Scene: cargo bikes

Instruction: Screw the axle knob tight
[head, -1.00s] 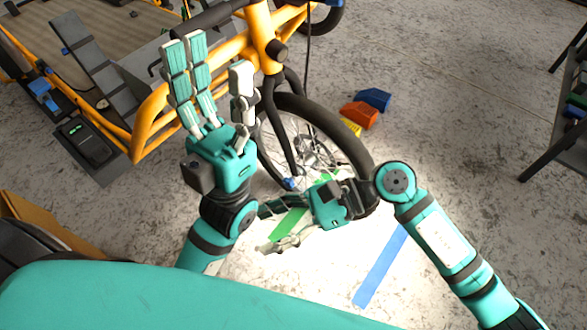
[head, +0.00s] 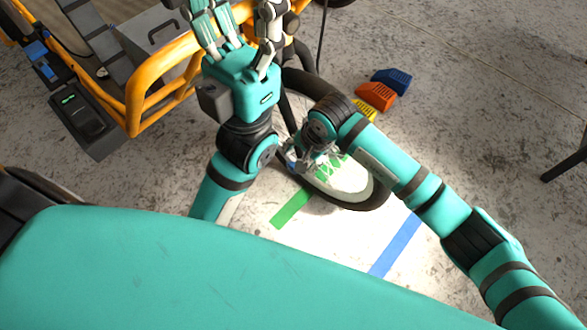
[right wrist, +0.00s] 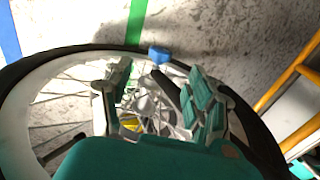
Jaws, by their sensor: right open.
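The blue axle knob (head: 292,166) sits low on the front wheel (head: 372,190) of the orange cargo bike, at the dark fork leg. In the right wrist view the knob (right wrist: 158,55) shows at the end of a dark bar, apart from both fingers. My right gripper (head: 300,155) is open beside the wheel's hub, partly hidden by its own wrist. In its wrist view the fingers (right wrist: 160,75) stand on either side of the knob's line, with nothing held. My left gripper (head: 243,18) is raised in front of the orange frame, with its fingers spread and empty.
Green (head: 290,210) and blue (head: 398,243) tape strips mark the floor. The bike's orange frame (head: 155,92) stands at left. Floor at right is mostly free.

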